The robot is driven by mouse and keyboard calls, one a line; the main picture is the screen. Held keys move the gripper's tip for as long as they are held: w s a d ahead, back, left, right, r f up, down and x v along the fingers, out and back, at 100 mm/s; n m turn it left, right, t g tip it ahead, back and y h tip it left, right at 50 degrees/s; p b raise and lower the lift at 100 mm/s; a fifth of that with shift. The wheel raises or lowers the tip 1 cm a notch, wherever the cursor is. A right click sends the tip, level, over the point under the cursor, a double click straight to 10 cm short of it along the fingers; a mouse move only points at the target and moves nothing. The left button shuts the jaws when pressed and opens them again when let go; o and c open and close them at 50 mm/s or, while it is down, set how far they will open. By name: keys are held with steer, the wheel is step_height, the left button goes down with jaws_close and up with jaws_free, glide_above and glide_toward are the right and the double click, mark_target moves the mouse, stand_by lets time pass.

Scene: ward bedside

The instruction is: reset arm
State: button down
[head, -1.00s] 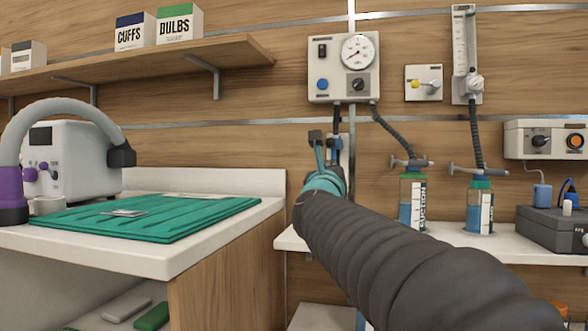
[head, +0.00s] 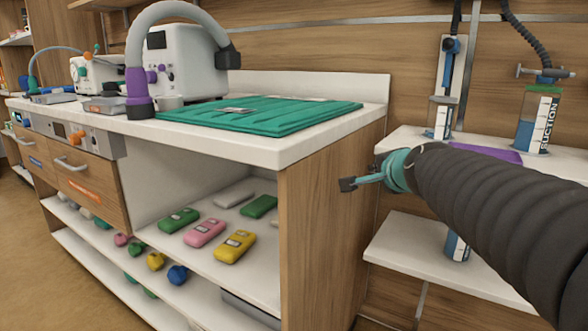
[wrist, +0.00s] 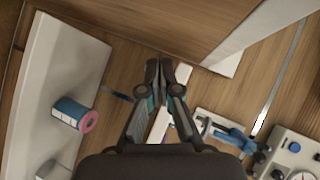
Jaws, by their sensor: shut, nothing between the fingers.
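My gripper (head: 362,179) is at the end of my dark ribbed arm, in front of the wooden side panel of the counter (head: 330,230) in the head view. In the wrist view my gripper (wrist: 160,75) shows its two dark fingers with teal parts, tips together and nothing between them. The gripper appears apart from the shelves and bottles. The arm hides part of the white shelves at the right.
A green mat (head: 255,117) lies on the white counter top. Several coloured packs, including a yellow one (head: 235,247), lie on the open shelf below. A suction bottle (head: 537,118) stands at the right. A bottle with a pink end (wrist: 72,114) shows in the wrist view.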

steer(key=s+a+f+n+g+p, duration=0.15)
steer(key=s+f+n+g, duration=0.25)
steer(key=s+f+n, duration=0.4)
steer(key=s+a+f+n+g+p, duration=0.1)
steer(key=s+f+n+g+p, duration=0.25)
steer(key=s, duration=0.65)
steer(key=s+d+f+n+p, duration=0.1)
steer(key=s+f+n+p, duration=0.1)
steer(key=s, duration=0.8)
steer(key=shift+s+n+g+h, duration=0.4)
steer(key=shift+n+g, duration=0.05)
